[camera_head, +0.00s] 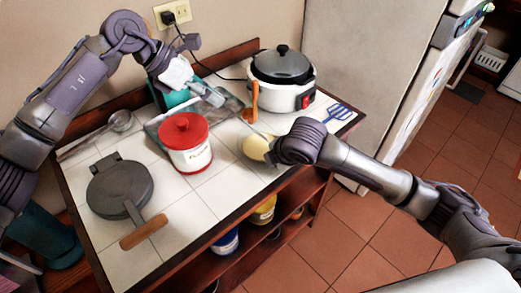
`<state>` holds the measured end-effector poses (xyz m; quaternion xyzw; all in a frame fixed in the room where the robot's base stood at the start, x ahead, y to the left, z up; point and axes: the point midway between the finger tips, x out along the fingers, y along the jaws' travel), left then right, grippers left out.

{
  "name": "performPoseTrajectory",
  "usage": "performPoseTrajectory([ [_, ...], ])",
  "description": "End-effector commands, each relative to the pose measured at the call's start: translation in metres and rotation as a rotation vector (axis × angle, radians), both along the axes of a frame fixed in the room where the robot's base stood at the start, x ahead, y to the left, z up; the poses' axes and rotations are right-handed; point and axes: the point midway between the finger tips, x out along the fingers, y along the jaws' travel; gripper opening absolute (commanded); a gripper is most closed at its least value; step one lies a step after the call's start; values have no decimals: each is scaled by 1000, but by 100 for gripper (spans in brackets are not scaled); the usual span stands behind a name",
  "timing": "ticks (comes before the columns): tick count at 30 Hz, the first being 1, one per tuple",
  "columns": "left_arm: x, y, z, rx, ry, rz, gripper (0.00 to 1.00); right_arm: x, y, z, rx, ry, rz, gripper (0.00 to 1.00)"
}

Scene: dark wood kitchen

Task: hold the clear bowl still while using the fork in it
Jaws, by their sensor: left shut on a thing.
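The clear bowl (256,149), with pale yellow contents, sits near the right front part of the white tiled counter. My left gripper (217,99) is above the glass tray, behind and left of the bowl. It is shut on a thin thing that seems to be the fork (246,124), slanting down right toward the bowl; its tip is not clear. My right gripper (273,150) is at the bowl's right side. Its wrist hides the fingers and part of the bowl, so I cannot tell whether they grip the rim.
A red-lidded white canister (186,143) stands left of the bowl. A rice cooker (283,79) and an upright wooden utensil (253,98) stand behind. A waffle iron (119,187), ladle (120,121), glass tray (229,107) and blue utensil (339,112) are also on the counter.

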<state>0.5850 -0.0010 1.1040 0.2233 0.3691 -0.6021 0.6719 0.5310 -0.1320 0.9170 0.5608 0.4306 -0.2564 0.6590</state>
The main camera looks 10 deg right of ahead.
Motion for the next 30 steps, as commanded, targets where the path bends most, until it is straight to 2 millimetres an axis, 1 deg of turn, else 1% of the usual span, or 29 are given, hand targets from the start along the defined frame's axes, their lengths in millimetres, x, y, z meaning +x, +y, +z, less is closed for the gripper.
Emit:
performPoseTrajectory([
  [1, 0, 0, 6, -1, -2, 1, 0, 0, 0, 0, 0, 1, 0, 0],
  [6, 0, 0, 21, -1, -2, 1, 0, 0, 0, 0, 0, 1, 0, 0],
  [13, 0, 0, 39, -1, -2, 0, 0, 0, 0, -1, 0, 1, 0, 0],
  [16, 0, 0, 42, -1, -1, 1, 0, 0, 0, -1, 0, 1, 0, 0],
  [30, 0, 0, 42, -1, -1, 1, 0, 0, 0, 0, 0, 1, 0, 0],
])
